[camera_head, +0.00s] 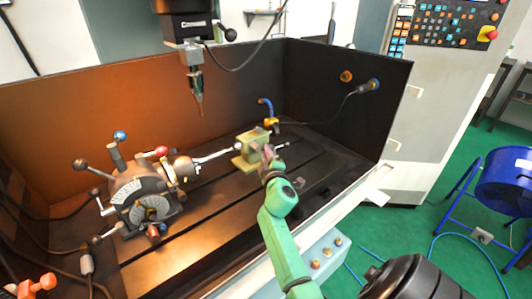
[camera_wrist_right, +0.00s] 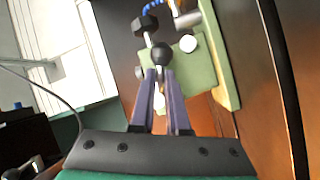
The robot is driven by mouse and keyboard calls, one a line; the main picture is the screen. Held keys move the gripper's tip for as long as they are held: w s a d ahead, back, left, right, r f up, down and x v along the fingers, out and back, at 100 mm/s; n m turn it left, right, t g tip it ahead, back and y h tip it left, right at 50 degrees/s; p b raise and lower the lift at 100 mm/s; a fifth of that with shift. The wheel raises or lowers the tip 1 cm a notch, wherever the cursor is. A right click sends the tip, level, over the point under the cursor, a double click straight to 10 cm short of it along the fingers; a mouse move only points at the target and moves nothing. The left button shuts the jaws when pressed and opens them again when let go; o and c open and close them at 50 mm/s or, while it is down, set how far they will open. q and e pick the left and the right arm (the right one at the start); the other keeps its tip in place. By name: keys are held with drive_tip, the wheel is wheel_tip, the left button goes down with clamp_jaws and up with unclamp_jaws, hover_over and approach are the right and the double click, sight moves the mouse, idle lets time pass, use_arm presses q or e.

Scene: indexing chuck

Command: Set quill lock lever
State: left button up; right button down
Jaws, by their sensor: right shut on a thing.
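The olive-green tailstock block (camera_head: 250,150) stands on the machine table and fills the upper middle of the right wrist view (camera_wrist_right: 196,68). A lever with a black ball knob (camera_wrist_right: 161,54) shows at the fingertips in the wrist view; I take it as the quill lock lever. My right gripper (camera_head: 268,155) reaches the tailstock's near right side, and its dark fingers (camera_wrist_right: 160,75) are shut on the lever at the ball. In the head view the fingers mostly hide the lever. My left gripper is not clearly seen.
The indexing head with its chuck (camera_head: 145,195) and several ball handles stands left on the slotted table (camera_head: 205,225). The spindle tool (camera_head: 197,85) hangs above. A blue hose (camera_head: 266,105) rises behind the tailstock. Dark enclosure walls (camera_head: 345,100) close the back and right. An orange part (camera_head: 40,285) sits bottom left.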

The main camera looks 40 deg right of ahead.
use_arm(q)
drive_tip(key=shift+s, duration=0.1)
use_arm(e)
drive_tip(key=shift+r, duration=0.25)
idle(0.5)
